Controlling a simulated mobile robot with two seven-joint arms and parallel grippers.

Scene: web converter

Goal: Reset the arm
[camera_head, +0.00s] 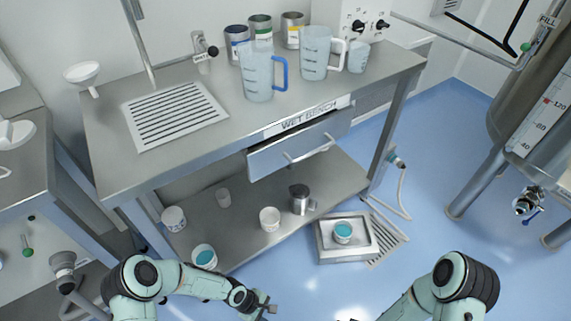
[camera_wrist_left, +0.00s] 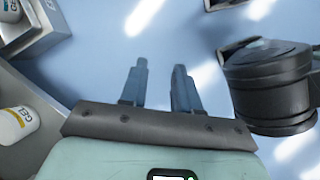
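My left arm comes in at the bottom left of the head view, and its gripper (camera_head: 266,306) hangs low over the blue floor in front of the bench. In the left wrist view my left gripper (camera_wrist_left: 160,80) has its two fingers apart, with only bare floor between them. It holds nothing. My right arm (camera_head: 445,285) is bent at the bottom right of the head view. Its gripper is not clearly visible there. A black and teal part of my own arm shows at the right of the left wrist view.
The wet bench (camera_head: 245,135) carries measuring jugs, tins and a drain grate. Its lower shelf (camera_head: 240,222) holds cups and a metal jug. A steel tank (camera_head: 535,110) stands right.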

